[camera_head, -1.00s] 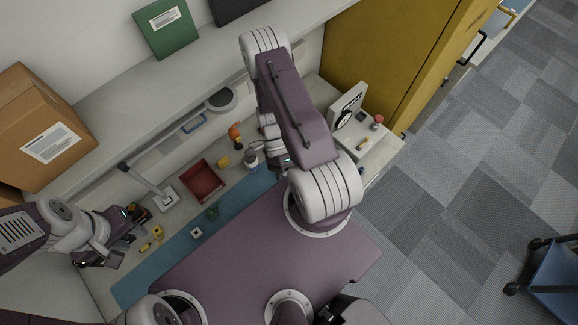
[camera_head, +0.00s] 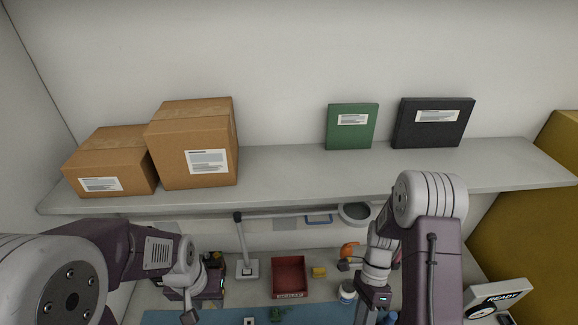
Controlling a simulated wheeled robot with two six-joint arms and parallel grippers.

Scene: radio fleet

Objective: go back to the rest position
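My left arm comes in from the left, and its wrist hangs over the left part of the bench. My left gripper (camera_head: 190,315) shows small and dark near the bottom edge; I cannot make out its finger gap. My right arm reaches over the bench at right, its wrist pointing down. My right gripper is at the lower edge below that wrist (camera_head: 374,300), mostly hidden, and its fingers cannot be read. I see nothing clearly held in either one.
A shelf (camera_head: 290,180) above the bench holds two cardboard boxes (camera_head: 190,140), a green binder (camera_head: 352,135) and a black one (camera_head: 432,132). A yellow cabinet (camera_head: 545,220) stands right.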

